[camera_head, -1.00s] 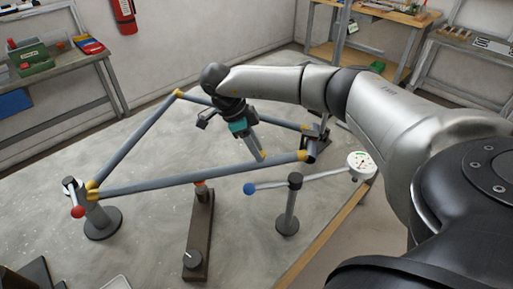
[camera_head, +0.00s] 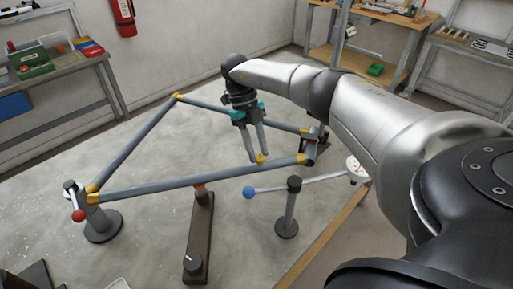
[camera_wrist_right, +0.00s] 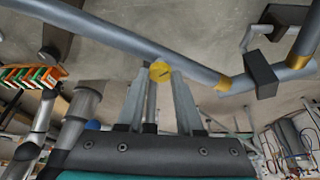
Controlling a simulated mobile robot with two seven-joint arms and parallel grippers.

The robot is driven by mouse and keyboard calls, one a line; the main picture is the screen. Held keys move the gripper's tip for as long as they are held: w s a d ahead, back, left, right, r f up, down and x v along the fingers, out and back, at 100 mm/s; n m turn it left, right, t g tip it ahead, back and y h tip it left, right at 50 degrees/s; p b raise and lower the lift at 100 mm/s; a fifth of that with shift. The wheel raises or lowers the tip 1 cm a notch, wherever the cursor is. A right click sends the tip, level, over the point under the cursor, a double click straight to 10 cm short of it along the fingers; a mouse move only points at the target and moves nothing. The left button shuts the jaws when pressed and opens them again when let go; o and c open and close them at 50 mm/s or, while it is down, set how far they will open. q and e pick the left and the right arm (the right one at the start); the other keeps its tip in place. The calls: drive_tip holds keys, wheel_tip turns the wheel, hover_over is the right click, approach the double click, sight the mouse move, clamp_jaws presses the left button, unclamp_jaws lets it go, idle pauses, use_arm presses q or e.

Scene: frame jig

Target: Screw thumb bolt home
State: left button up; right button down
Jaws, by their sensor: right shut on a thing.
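My right gripper (camera_head: 258,155) points down over the near tube of the blue-grey frame (camera_head: 190,183). Its fingers are shut on a small yellow knob, apparently the thumb bolt (camera_head: 261,160). In the right wrist view the yellow knob (camera_wrist_right: 162,71) sits between the fingertips, close against the frame tube (camera_wrist_right: 115,38). How far the bolt is seated is hidden. The frame has yellow joints at its corners and rests on stands. My left gripper is not in view.
A red-ball lever (camera_head: 78,215) is at the left corner stand. A white dial (camera_head: 354,170) is partly behind my arm.

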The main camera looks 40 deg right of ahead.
drive_tip(key=m, duration=0.2)
drive_tip(key=m+y+p, duration=0.1)
drive_tip(key=shift+d+r+m+t, duration=0.2)
drive_tip(key=shift+m+t, duration=0.1)
drive_tip(key=shift+m, duration=0.1)
drive_tip(key=m+p, duration=0.1)
drive_tip(key=m+y+p, duration=0.1)
drive_tip(key=m, duration=0.1)
drive_tip(key=shift+s+d+m+t+y+p, duration=0.1)
drive_tip(key=shift+d+m+t+y+p, duration=0.05)
drive_tip(key=shift+m+t+y+p, duration=0.2)
drive_tip(key=m+t+p, duration=0.1)
drive_tip(key=m+p, duration=0.2)
drive_tip(key=m+t+y+p, duration=0.1)
drive_tip(key=m+p, duration=0.2)
drive_tip(key=m+t+p, duration=0.1)
drive_tip(key=m+p, duration=0.2)
drive_tip(key=shift+s+d+r+y+p, duration=0.15)
drive_tip(key=shift+s+d+y+p, duration=0.1)
drive_tip(key=shift+s+p, duration=0.05)
drive_tip(key=shift+s+m+t+p, duration=0.1)
drive_tip(key=shift+m+t+p, duration=0.45)
drive_tip(key=shift+m+p, duration=0.6)
drive_tip(key=shift+f+m, duration=0.2)
drive_tip(key=shift+m, duration=0.2)
drive_tip(key=c, duration=1)
unclamp_jaws()
drive_tip(key=o, duration=0.5)
drive_tip(key=shift+s+a+f, duration=0.1)
drive_tip(key=shift+c, duration=0.2)
